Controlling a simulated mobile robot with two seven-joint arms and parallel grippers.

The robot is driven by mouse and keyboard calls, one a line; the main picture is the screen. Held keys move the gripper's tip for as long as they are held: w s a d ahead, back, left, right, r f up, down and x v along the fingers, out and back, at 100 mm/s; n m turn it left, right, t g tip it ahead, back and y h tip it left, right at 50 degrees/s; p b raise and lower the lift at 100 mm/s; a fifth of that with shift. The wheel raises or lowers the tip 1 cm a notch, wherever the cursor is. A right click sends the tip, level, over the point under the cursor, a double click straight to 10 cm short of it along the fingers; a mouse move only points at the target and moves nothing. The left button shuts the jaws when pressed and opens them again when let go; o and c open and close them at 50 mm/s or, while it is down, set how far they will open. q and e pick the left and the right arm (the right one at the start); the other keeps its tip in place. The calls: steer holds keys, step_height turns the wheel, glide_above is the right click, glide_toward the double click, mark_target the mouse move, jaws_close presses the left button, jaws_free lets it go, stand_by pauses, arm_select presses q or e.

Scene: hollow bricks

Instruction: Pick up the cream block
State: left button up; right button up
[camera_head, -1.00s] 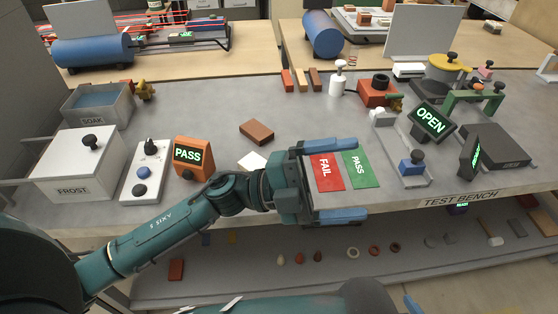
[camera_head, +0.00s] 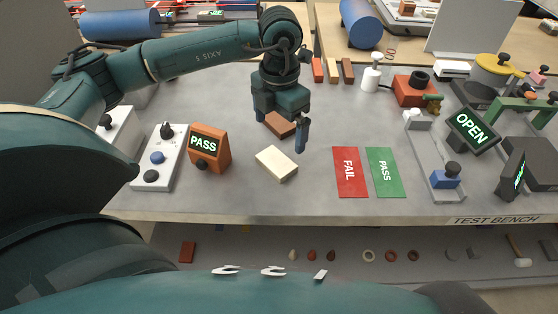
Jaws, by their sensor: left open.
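The cream block (camera_head: 276,163) lies flat on the grey test bench, left of the red FAIL card. My left gripper (camera_head: 281,134) hangs down over the bench just behind the cream block. A red-brown brick (camera_head: 279,123) lies on the bench behind the cream block, partly hidden by the gripper. The cream block is not between the fingers as far as I can see. My right gripper is not in view.
The red FAIL card (camera_head: 350,172) and green PASS card (camera_head: 383,172) lie to the right. An orange PASS display (camera_head: 209,148) and a button panel (camera_head: 159,157) stand to the left. The OPEN display (camera_head: 472,128) stands at the right. Small bricks stand at the back.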

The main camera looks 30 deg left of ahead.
arm_select(q)
glide_above(276, 160)
steer(key=f, duration=0.4)
steer(key=shift+w+d+f, duration=0.1)
steer(key=shift+w+d, duration=0.05)
steer(key=shift+d, duration=0.15)
steer(key=f, duration=0.1)
steer(key=f+p, duration=0.1)
steer(key=f, duration=0.2)
steer(key=shift+s+a+f, duration=0.15)
steer(key=shift+s+a, duration=0.1)
steer(key=shift+f, duration=0.45)
steer(key=c, duration=1)
